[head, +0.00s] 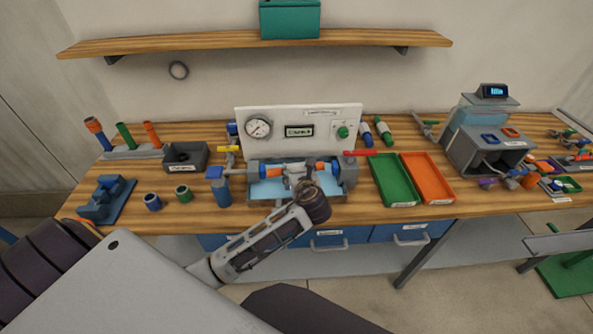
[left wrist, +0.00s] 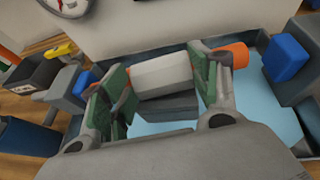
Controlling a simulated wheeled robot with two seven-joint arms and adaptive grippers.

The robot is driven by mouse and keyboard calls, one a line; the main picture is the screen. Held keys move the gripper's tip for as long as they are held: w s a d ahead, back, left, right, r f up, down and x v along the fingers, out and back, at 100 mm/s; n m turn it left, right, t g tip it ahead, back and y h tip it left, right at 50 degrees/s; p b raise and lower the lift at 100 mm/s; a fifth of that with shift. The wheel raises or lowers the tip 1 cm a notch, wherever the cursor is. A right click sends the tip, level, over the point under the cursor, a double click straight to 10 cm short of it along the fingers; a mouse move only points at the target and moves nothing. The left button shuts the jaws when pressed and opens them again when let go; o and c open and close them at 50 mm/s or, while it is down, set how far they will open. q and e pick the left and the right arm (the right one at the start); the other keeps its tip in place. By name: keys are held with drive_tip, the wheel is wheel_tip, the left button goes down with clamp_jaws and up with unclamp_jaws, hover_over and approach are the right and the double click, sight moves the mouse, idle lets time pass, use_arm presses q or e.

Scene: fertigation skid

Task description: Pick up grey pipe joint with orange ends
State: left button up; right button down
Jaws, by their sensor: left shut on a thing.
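The grey pipe joint with orange ends (left wrist: 162,74) lies between the green-padded fingers of my left gripper (left wrist: 160,92) in the left wrist view. One orange end (left wrist: 240,55) sticks out past the right finger; the other is mostly hidden by the left finger. In the head view the pipe joint (head: 276,171) is in the test stand over its light-blue tray (head: 267,190), partly covered by my left gripper (head: 298,172). That gripper is shut on it. I cannot tell whether the joint touches its neighbours. My right gripper is not in view.
A white gauge panel (head: 280,118) stands right behind the joint. Blue-and-grey clamp parts flank it, with a blue block (left wrist: 287,57) close on the right. Green (head: 394,180) and orange (head: 427,178) trays lie to the right. A grey bin (head: 186,157) stands left.

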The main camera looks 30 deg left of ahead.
use_arm(q)
drive_tip(key=shift+r, duration=0.1)
wheel_tip(320, 180, up, 10)
drive_tip(key=shift+p, duration=0.3)
idle(0.3)
